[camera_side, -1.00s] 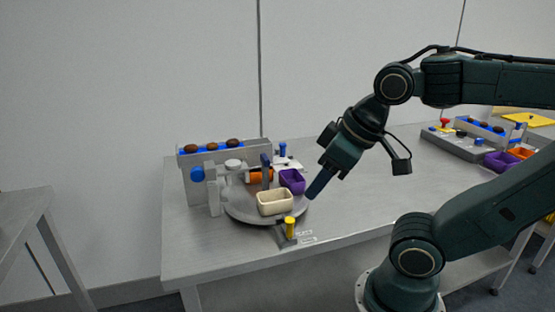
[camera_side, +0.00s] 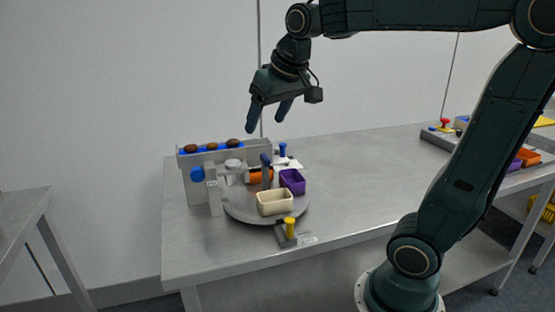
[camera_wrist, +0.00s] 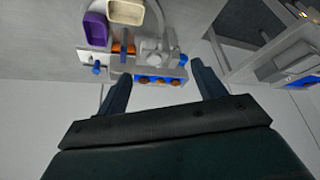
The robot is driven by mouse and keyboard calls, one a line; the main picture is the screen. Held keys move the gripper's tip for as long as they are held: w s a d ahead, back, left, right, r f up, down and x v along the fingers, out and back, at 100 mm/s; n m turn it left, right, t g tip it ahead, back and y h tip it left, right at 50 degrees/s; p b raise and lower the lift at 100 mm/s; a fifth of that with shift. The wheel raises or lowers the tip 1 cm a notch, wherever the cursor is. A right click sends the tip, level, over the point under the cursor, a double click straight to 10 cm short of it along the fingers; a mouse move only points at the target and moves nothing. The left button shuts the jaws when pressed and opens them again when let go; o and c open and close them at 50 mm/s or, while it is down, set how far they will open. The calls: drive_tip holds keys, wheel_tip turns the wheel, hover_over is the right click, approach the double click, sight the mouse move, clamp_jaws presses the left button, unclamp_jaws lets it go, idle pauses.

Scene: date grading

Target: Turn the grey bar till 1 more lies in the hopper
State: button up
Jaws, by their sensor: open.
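My gripper (camera_side: 266,124) is open and empty, pointing down above and just right of the feeder's belt; its two fingers also show in the wrist view (camera_wrist: 160,74). Brown dates (camera_side: 212,146) lie in a row on the blue belt (camera_side: 222,148) of the grey feeder. A blue knob (camera_side: 197,174) is on the feeder's front. A grey upright bar (camera_side: 213,195) stands beside the knob, apart from my gripper. A pale round piece (camera_side: 233,164) sits under the belt; I cannot tell whether it is the hopper, and no date shows inside it.
A round grey turntable (camera_side: 240,212) carries a cream bin (camera_side: 275,203), a purple bin (camera_side: 292,182) and an orange bin (camera_side: 262,176). A yellow-topped lever (camera_side: 290,226) stands in front, a blue-topped one (camera_side: 282,150) behind. The table's middle is clear. A second station stands far right.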

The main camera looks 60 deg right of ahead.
drive_tip(key=w+d+f+m+g+h, duration=0.1)
drive_tip(key=w+d+f+m, duration=0.2)
drive_tip(key=w+d, duration=0.6)
drive_tip(key=w+d+f+m, duration=0.2)
drive_tip(key=w+d, duration=0.8)
drive_tip(key=d, duration=0.6)
drive_tip(key=shift+w+f+m+g+h, duration=0.2)
drive_tip(key=shift+f+m+g+h, duration=0.2)
drive_tip(key=shift+f, duration=0.4)
drive_tip(key=shift+d+f, duration=0.1)
drive_tip(key=shift+d, duration=0.05)
drive_tip(key=x, duration=1.3)
drive_tip(key=shift+w+f, duration=0.1)
drive_tip(key=shift+f, duration=0.15)
